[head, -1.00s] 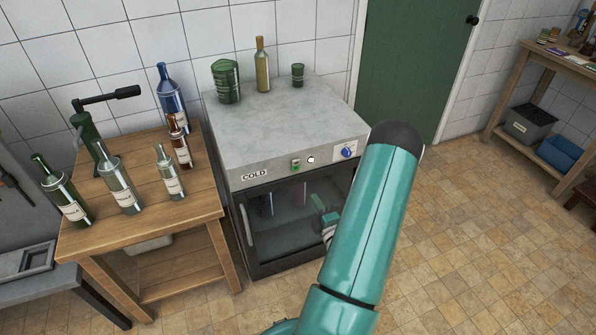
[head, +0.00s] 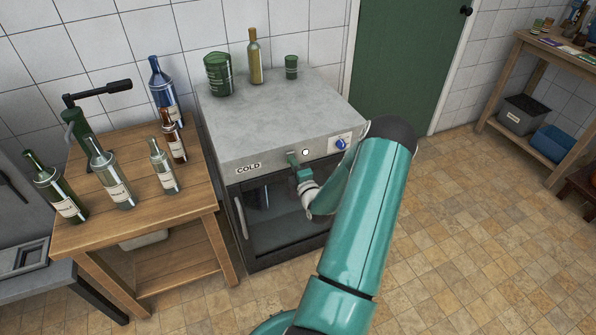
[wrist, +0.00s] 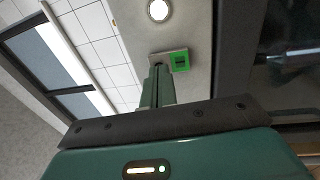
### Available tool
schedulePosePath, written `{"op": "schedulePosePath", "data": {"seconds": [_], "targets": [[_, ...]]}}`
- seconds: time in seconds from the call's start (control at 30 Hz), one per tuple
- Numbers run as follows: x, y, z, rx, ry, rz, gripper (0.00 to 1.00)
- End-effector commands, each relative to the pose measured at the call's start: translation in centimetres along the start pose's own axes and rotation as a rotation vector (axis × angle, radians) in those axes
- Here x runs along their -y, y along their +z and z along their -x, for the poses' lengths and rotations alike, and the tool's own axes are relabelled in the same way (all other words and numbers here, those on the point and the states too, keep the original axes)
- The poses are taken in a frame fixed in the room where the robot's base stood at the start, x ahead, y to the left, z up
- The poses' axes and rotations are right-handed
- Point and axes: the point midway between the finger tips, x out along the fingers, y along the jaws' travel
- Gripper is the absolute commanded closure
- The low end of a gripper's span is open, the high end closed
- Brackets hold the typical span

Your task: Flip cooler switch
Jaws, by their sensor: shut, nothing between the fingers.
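The cooler (head: 275,118) is a grey cabinet with a "COLD" label and a dark glass door. Its switch shows in the wrist view as a lit green rocker (wrist: 181,60) on a small grey plate. My gripper (head: 294,161) is shut and empty, raised in front of the cooler's front panel at the switch. In the wrist view its fingertips (wrist: 158,70) overlap the plate, just left of the green rocker; I cannot tell whether they touch. In the head view my gripper hides most of the switch.
A white round lamp (head: 306,152) and a blue knob (head: 340,143) sit right of the switch. Bottles and a green cup (head: 291,67) stand on the cooler top. A wooden table (head: 145,205) with several bottles stands at left.

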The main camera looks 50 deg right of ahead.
Motion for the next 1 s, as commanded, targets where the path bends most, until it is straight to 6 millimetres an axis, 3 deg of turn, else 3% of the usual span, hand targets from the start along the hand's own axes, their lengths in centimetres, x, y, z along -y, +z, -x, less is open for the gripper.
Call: {"op": "schedulePosePath", "data": {"seconds": [1.0], "targets": [[-0.3,-0.1,-1.3,-0.006,-0.092,0.002,1.00]]}}
